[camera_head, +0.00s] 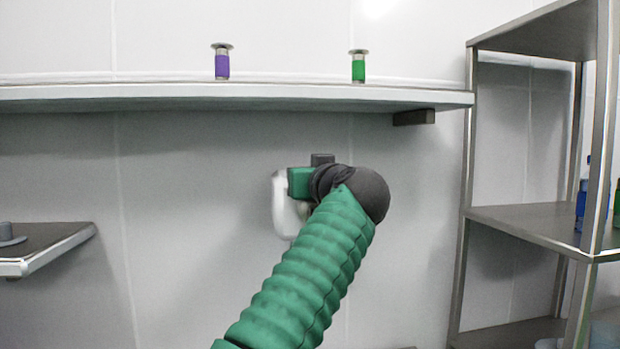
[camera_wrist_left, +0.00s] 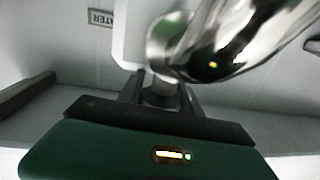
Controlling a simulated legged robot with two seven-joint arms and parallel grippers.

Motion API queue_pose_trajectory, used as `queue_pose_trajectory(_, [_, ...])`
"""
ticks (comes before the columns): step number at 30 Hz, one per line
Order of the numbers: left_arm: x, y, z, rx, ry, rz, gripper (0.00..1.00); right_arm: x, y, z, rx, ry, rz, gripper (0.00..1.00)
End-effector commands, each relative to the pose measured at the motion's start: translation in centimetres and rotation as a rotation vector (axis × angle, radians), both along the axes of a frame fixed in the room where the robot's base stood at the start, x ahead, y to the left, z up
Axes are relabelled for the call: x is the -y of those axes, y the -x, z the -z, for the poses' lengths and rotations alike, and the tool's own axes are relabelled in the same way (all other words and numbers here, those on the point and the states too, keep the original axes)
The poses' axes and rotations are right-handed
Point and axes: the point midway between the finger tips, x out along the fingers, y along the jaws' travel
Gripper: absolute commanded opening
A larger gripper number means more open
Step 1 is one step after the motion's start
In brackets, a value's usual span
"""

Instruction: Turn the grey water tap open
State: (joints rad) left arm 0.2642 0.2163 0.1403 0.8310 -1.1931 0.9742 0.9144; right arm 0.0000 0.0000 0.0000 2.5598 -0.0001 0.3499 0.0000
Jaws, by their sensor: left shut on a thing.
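The chrome-grey water tap (camera_wrist_left: 215,40) fills the upper part of the left wrist view, close in front of my left gripper (camera_wrist_left: 161,93). The dark fingers are shut on a short, round grey part of the tap, below its shiny curved body. In the head view, my green left arm reaches up to the wall, and a pale curved piece (camera_head: 285,208) shows beside the left gripper (camera_head: 298,183). The arm and wrist hide most of the tap there, so its handle angle cannot be told. My right gripper is not in view.
A wall shelf (camera_head: 200,93) above the arm holds a purple-banded container (camera_head: 222,64) and a green-banded one (camera_head: 358,67). A metal rack (camera_head: 530,218) stands at right. A small side shelf (camera_head: 45,250) is at left. A partly visible label (camera_wrist_left: 100,17) is near the tap.

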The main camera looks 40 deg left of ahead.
Motion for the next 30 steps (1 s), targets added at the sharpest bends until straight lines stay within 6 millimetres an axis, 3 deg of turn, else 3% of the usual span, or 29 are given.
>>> queue_pose_trajectory(12, [-0.05, 0.47, -0.36, 0.004, -0.006, -0.154, 0.00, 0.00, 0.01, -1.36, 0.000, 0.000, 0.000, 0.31])
queue_pose_trajectory(26, [0.06, 0.62, -0.42, 0.006, -0.007, -0.167, 0.00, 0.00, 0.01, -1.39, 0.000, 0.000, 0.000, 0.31])
queue_pose_trajectory(27, [0.06, 0.62, -0.43, 0.007, -0.007, -0.167, 0.42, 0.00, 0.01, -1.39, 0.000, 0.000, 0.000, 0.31])
queue_pose_trajectory(30, [0.07, 0.61, -0.41, 0.007, -0.007, -0.167, 0.55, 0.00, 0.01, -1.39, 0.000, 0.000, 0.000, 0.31])
